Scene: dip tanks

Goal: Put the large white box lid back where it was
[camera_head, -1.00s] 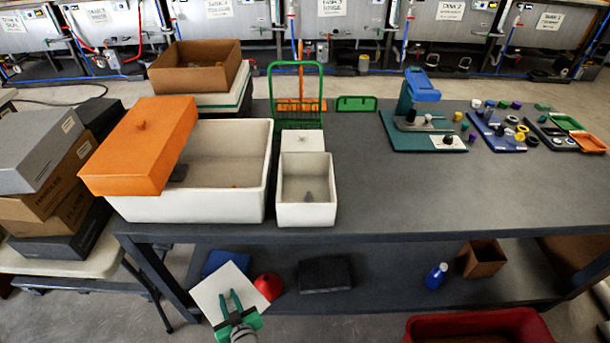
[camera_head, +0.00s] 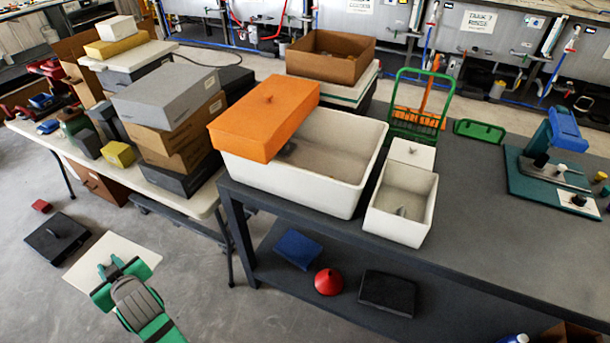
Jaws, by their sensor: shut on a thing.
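A flat white square lid (camera_head: 86,264) is in my gripper (camera_head: 112,266) at the lower left, above the grey floor and left of the bench. My gripper is shut on it near its middle and hides part of it; the grip point is not clear. A large white box (camera_head: 331,190) stands open on the bench. An orange box-shaped lid (camera_head: 263,122) with a small knob sits tilted over its left part. A smaller open white box (camera_head: 402,232) stands to its right, with a small white lid (camera_head: 411,154) at its far end.
A pale side table (camera_head: 205,205) carries stacked grey and brown boxes (camera_head: 168,105) left of the bench. A black lidded thing (camera_head: 55,238) lies on the floor beside my held lid.

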